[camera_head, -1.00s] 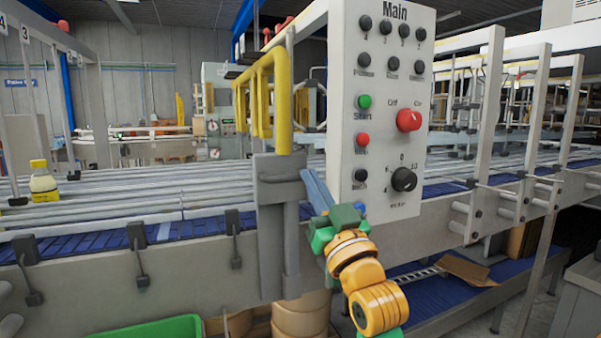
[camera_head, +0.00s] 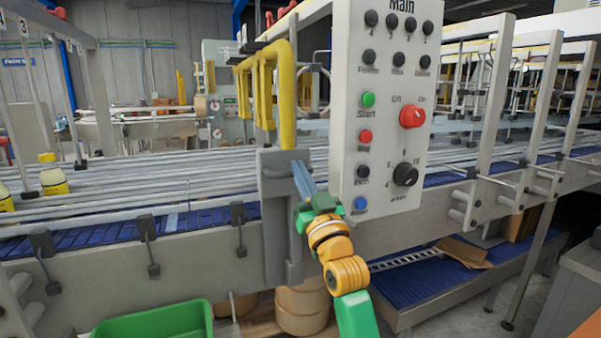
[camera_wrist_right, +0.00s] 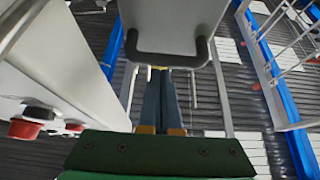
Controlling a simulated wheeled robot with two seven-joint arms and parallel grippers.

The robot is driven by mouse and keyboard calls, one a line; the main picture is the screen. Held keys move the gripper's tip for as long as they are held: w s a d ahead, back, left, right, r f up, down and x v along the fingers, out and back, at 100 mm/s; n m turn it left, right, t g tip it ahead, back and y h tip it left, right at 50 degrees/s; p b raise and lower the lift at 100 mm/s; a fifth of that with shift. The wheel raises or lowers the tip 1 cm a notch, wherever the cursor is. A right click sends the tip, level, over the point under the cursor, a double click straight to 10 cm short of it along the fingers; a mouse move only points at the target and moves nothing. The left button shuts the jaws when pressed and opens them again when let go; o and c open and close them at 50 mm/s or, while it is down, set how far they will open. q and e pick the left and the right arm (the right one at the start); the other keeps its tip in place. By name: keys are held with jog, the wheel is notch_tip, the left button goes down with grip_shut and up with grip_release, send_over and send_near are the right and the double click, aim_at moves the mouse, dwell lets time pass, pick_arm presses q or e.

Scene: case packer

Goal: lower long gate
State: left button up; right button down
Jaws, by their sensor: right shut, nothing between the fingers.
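The long gate (camera_head: 265,93) is a yellow barred frame. It stands raised above the conveyor, its near post running down into a grey bracket (camera_head: 280,215) on the conveyor's side. My right gripper (camera_head: 299,170) has its blue-grey fingers together and empty, tips at the upper right of the bracket, just below the yellow post. Whether they touch it I cannot tell. My left gripper is out of view.
The white Main control panel (camera_head: 385,110), with buttons and a red knob, hangs close to the right of my gripper. Yellow-capped bottles (camera_head: 52,178) stand on the conveyor at left. A green bin (camera_head: 155,322) sits below the conveyor.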

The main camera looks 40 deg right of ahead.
notch_tip(320, 180, down, 20)
jog(key=b, duration=1.4)
jog(key=shift+r, duration=0.15)
